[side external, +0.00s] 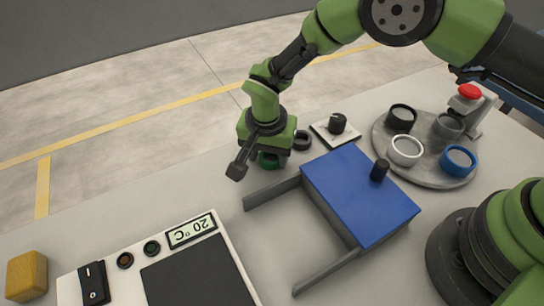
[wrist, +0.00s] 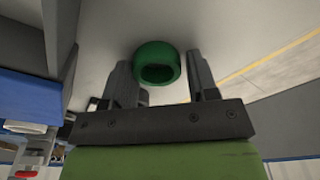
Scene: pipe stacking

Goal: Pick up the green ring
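The green ring (wrist: 157,48) shows in the wrist view at the top middle, between or just beyond the two fingertips. My gripper (wrist: 159,66) is open, with one finger on each side of the ring and a narrow gap visible on both sides. In the side external view the green ring (side external: 268,161) sits on the table, partly hidden under my gripper (side external: 264,152), which points down over it. Whether the fingers reach down around the ring or stop above it is hard to tell.
A blue box (side external: 360,192) with grey side rails stands in front. A round grey tray (side external: 430,178) holds several rings. A panel (side external: 205,285) and yellow block (side external: 27,276) are at left.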

